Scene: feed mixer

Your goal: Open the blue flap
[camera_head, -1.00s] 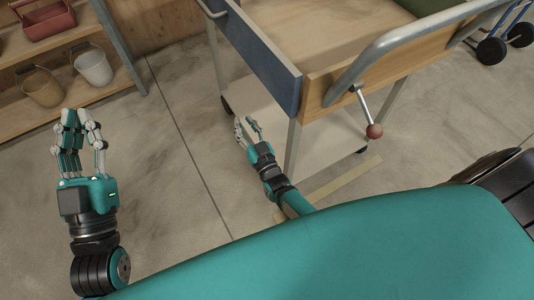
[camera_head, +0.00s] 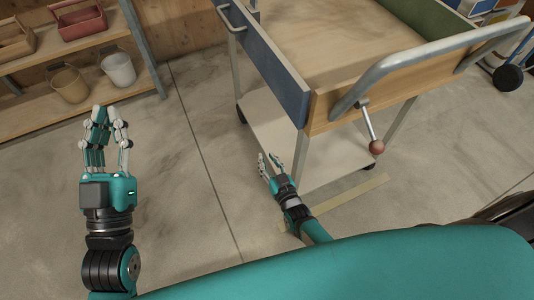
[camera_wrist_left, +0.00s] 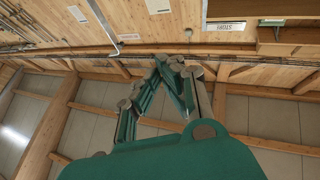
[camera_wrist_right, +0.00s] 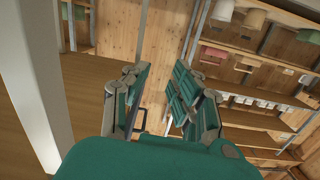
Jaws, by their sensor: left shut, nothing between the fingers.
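The blue flap (camera_head: 262,62) is the long blue side panel of a wooden feed cart (camera_head: 345,105) in the head view. It stands upright along the cart's left side. My right gripper (camera_head: 269,161) is open and empty, low beside the cart's near left leg and below the flap, apart from it. Its spread fingers show in the right wrist view (camera_wrist_right: 158,85). My left gripper (camera_head: 110,112) points up at the left, far from the cart. Its fingers are shut with nothing between them; they also show in the left wrist view (camera_wrist_left: 172,62).
A lever with a red knob (camera_head: 376,147) hangs at the cart's front below a grey push bar (camera_head: 400,68). The cart has a pale lower shelf (camera_head: 325,160). A wooden shelf (camera_head: 40,117) with buckets stands at the left. Concrete floor (camera_head: 190,160) lies clear between.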

